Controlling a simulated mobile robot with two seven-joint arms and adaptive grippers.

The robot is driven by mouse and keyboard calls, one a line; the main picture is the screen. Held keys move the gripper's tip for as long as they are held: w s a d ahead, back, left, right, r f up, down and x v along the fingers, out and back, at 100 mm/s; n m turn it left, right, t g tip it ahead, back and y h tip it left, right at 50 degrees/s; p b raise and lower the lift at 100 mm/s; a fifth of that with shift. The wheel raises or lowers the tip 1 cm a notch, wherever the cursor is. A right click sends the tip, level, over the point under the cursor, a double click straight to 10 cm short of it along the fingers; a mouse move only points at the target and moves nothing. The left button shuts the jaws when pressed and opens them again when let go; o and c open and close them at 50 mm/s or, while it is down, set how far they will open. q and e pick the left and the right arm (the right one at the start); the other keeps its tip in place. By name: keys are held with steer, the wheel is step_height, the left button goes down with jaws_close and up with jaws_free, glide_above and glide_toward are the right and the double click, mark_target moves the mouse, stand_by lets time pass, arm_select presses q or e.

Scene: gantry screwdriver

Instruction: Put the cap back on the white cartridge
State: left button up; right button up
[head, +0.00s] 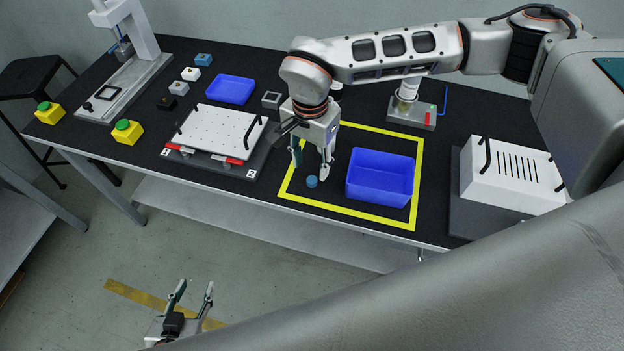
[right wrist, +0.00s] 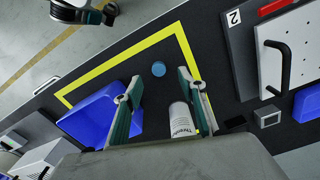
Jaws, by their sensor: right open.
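The small blue round cap (head: 311,182) lies on the black table inside the yellow outline, left of the blue bin. It also shows in the right wrist view (right wrist: 158,69), beyond the fingertips. My right gripper (head: 311,166) is open and empty, pointing down just behind the cap. The white cartridge (right wrist: 180,117) with dark lettering shows in the right wrist view, close to the right-hand finger; whether they touch I cannot tell. In the head view my right arm and gripper mostly hide that area. My left gripper (head: 194,288) is open and empty above the floor, in front of the table.
A deep blue bin (head: 380,178) stands right of my right gripper. A white perforated plate fixture (head: 218,131) is to the left. A small grey square block (head: 271,100) sits behind it. A white slotted box (head: 513,172) stands at the right.

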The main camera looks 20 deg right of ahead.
mark_target(312, 181)
steer(key=shift+s+f, duration=0.15)
steer(key=shift+f, duration=2.5)
steer(key=c, duration=0.7)
